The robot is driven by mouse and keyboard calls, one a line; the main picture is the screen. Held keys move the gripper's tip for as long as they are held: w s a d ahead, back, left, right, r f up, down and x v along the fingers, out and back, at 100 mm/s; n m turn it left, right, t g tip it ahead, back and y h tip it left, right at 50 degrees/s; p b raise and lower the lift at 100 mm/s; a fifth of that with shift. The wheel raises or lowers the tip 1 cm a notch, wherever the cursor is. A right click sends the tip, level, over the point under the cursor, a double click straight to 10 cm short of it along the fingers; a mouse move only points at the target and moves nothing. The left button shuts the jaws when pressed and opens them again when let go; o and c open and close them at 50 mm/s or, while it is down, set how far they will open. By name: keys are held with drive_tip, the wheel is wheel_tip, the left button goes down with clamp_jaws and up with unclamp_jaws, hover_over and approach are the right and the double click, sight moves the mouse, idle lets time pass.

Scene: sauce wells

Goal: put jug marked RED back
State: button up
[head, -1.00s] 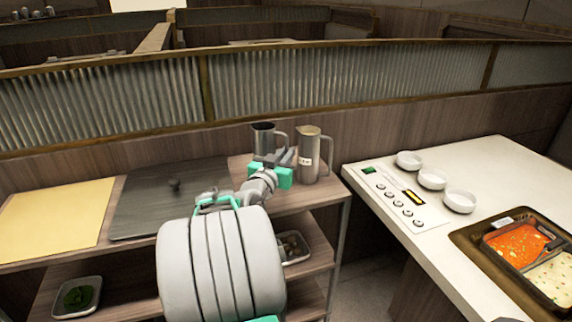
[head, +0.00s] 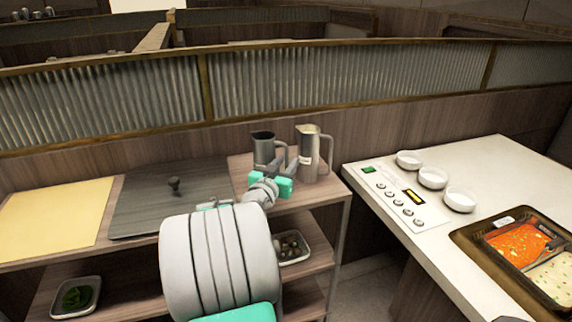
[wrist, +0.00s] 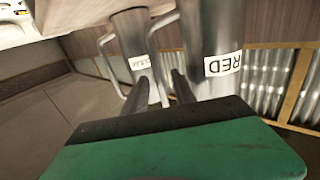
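The jug marked RED (wrist: 212,50) is a grey metal jug with a white label, large at the right of the wrist view. It appears to be the darker left jug (head: 263,150) in the head view, upright on the shelf top with its handle to the right. My gripper (head: 283,166) is at that handle. In the wrist view my gripper (wrist: 162,85) shows two fingers apart, with the handle between them and seemingly clear of both. A second, lighter jug (head: 308,155) stands close on the right; its label is too blurred to read.
A dark board (head: 150,205) with a knob and a yellow board (head: 50,220) lie left on the shelf unit. A white counter (head: 400,235) with several bowls and a food tray is at the right. A ribbed partition (head: 330,80) stands behind the jugs.

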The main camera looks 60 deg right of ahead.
drive_tip(key=shift+r, duration=0.15)
drive_tip(key=shift+a, duration=0.25)
drive_tip(key=a+b, duration=0.1)
drive_tip(key=a, duration=1)
drive_tip(key=shift+s+a, duration=0.3)
drive_tip(key=shift+s, duration=0.15)
